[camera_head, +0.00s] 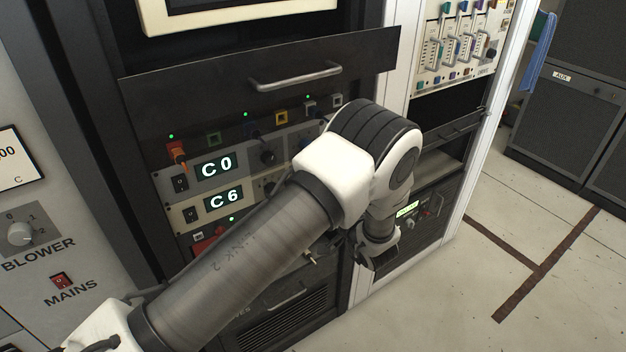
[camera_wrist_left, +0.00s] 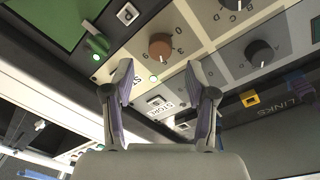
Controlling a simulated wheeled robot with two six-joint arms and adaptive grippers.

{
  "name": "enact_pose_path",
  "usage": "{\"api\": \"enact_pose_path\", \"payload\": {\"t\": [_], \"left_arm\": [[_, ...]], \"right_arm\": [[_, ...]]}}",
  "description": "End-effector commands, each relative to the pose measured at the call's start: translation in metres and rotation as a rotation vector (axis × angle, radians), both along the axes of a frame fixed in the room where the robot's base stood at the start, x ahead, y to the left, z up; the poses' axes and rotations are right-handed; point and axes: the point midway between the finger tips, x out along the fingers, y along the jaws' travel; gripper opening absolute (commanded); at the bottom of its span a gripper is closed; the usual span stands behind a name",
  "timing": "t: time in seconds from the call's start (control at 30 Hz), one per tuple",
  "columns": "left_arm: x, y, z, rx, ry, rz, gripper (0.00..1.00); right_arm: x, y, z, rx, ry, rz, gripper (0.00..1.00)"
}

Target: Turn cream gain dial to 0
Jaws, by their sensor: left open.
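The cream panel (camera_head: 197,211) in the head view has a lit display (camera_head: 224,198) reading C 6. My left arm hides its right part. In the left wrist view a brown round dial (camera_wrist_left: 160,46) sits on a cream panel with numbers around it, including 0 and 3; its pointer setting is unclear. A black knob (camera_wrist_left: 233,5) with letters is beside it. My left gripper (camera_wrist_left: 158,75) is open and empty, its fingertips apart just below the brown dial in the picture. In the head view it shows (camera_head: 366,260) at the arm's end. My right gripper is out of view.
A grey panel above has a C 0 display (camera_head: 215,168) and a black knob (camera_wrist_left: 259,53). A STORE button (camera_wrist_left: 160,101) shows between the fingers. A drawer handle (camera_head: 295,77) juts out above. Floor is clear at right.

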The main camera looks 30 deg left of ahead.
Motion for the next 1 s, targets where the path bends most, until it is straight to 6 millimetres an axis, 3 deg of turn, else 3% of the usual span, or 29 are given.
{"api": "enact_pose_path", "payload": {"t": [0.2,0.5,0.53,0.63,0.7,1.0], "left_arm": [[0.017,0.036,0.0,-0.003,0.0,0.001,0.57],[0.021,0.042,-0.001,-0.002,0.0,-0.002,0.57],[0.021,0.042,-0.001,-0.002,0.0,-0.002,0.53],[0.021,0.042,-0.001,-0.003,0.0,-0.003,0.18],[0.021,0.042,-0.001,-0.003,0.0,-0.003,0.0],[0.021,0.042,-0.001,-0.008,-0.012,-0.002,0.0]], "right_arm": [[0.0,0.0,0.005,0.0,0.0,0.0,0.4],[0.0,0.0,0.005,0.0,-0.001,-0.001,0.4],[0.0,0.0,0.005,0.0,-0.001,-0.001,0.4],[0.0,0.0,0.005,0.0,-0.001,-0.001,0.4],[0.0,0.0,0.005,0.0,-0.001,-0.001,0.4],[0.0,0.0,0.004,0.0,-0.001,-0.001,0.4]]}}
